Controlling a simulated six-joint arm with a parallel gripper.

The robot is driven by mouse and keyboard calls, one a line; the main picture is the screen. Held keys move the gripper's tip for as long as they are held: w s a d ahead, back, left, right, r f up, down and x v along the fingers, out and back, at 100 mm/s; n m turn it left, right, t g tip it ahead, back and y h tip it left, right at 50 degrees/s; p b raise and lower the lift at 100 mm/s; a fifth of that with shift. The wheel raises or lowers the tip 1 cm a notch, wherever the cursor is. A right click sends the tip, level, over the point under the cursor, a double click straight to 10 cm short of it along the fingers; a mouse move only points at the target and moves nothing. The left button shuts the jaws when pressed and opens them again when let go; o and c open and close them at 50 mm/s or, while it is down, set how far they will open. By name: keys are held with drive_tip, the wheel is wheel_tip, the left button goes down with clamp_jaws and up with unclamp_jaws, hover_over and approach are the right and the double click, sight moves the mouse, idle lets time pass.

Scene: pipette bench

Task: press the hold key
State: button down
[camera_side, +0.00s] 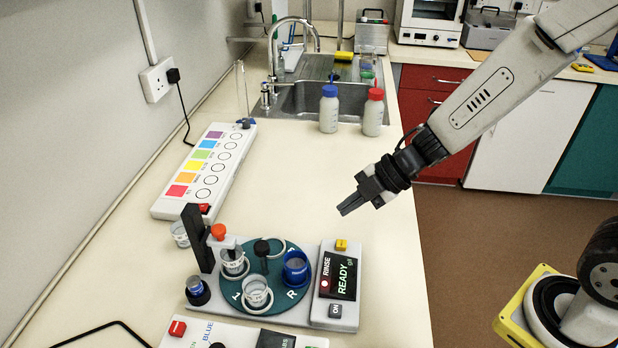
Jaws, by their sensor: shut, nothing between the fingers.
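My gripper (350,206) is shut and empty. It hangs in the air above the bench, up and to the right of the turntable device (305,314). This device has a dark display (343,278) reading READY, with RINSE beside it. The grey key's lettering is too small to read surely. I cannot tell from lettering which key is the hold key. My gripper touches neither key.
A green turntable (284,312) carries several cups beside a black post (196,238) with an orange knob. A colour strip (192,205) lies behind. Another panel (245,337) is cut off in front. Two bottles (329,108) (374,112) stand by the sink. The bench right of the strip is clear.

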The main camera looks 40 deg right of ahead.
sight(346, 242)
drive_tip(key=shift+f, duration=3.25)
drive_tip(key=shift+f, duration=0.8)
idle(0.6)
drive_tip(key=shift+r, duration=0.85)
idle(0.4)
drive_tip(key=shift+r, duration=2.5)
